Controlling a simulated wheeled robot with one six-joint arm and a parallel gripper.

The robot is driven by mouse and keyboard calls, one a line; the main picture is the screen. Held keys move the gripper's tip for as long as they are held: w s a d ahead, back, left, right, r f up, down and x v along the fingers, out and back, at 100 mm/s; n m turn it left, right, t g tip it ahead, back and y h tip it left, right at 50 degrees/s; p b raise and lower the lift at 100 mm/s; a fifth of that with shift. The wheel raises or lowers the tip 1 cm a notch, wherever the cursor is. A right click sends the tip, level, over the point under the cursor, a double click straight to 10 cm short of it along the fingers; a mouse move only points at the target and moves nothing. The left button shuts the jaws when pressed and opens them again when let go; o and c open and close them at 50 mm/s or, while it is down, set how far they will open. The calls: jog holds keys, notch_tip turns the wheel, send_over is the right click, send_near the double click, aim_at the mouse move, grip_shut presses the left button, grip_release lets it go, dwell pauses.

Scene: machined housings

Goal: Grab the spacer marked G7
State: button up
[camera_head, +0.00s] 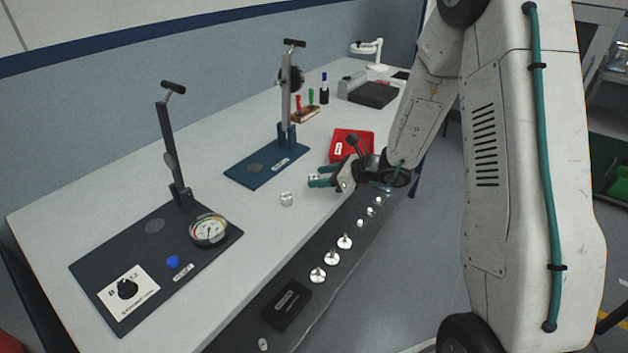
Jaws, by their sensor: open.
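A small pale cylinder (286,199) stands alone on the grey-white bench; it could be a spacer, but I cannot read any mark on it. Several small light pieces (370,211) stand in a row on the dark strip along the bench's front edge, also too small to read. Which piece is marked G7 I cannot tell.
A red tray (352,143) lies just behind my gripper. A blue-based lever press (262,170) and a dark-based one with a dial gauge (209,230) stand on the bench. Several metal discs with stems (332,258) and a black tray (288,305) lie along the front strip.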

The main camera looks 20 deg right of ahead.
jog(key=shift+w+a+f, duration=0.3)
jog(key=shift+w+a, duration=0.15)
jog(key=shift+a, duration=0.05)
jog(key=c, duration=1.1)
jog(key=shift+o, duration=0.2)
jog(key=shift+r, duration=0.1)
